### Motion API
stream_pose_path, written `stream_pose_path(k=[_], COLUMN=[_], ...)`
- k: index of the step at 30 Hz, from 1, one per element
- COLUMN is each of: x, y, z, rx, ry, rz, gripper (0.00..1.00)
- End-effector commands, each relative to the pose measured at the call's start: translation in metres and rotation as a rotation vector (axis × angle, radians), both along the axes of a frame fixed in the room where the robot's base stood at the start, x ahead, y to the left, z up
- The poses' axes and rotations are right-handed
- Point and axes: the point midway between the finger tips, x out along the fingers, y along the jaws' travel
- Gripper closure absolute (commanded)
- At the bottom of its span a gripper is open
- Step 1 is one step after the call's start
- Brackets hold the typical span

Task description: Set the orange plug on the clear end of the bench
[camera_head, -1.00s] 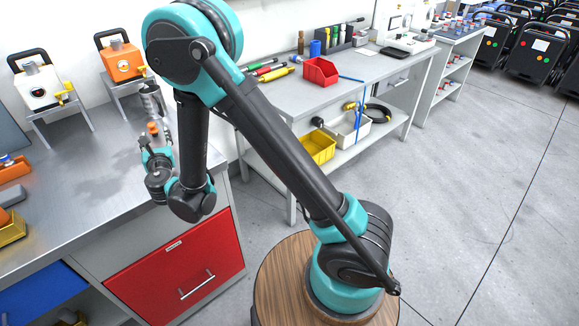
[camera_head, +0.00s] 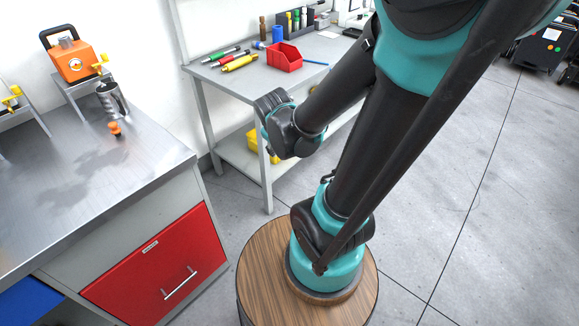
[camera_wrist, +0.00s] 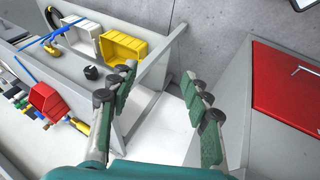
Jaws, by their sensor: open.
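The orange plug (camera_head: 115,129) stands on the grey metal bench (camera_head: 125,185) at the left, just in front of a dark grey cylinder with a handle. Nothing holds it. My gripper (camera_wrist: 160,79) is open and empty in the wrist view, its two fingers well apart. It hangs beside the second workbench, away from the plug. The plug does not show in the wrist view. In the head view my arm reaches to the right of the metal bench, and the gripper's fingers cannot be made out.
The grey cylinder (camera_head: 108,97) and an orange unit on a stand (camera_head: 72,60) are behind the plug. The bench's front right area is bare. The second workbench (camera_head: 225,78) holds a red bin (camera_head: 284,58) and pens. A yellow bin (camera_wrist: 122,48) sits on its lower shelf.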

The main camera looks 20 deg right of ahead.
Motion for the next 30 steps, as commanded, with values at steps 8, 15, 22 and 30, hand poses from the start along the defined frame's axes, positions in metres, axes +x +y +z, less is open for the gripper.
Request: stream_pose_path(k=[8,15,22,30], x=[-0.075,-0.084,-0.084,-0.084], y=[-0.008,-0.005,-0.005,-0.005], z=[-0.020,-0.023,-0.022,-0.022], rx=[0.351,0.404,0.402,0.400], ry=[0.070,0.082,0.081,0.081], rz=[-0.407,-0.467,-0.464,-0.462], gripper=[0.52,0.52,0.52,0.52])
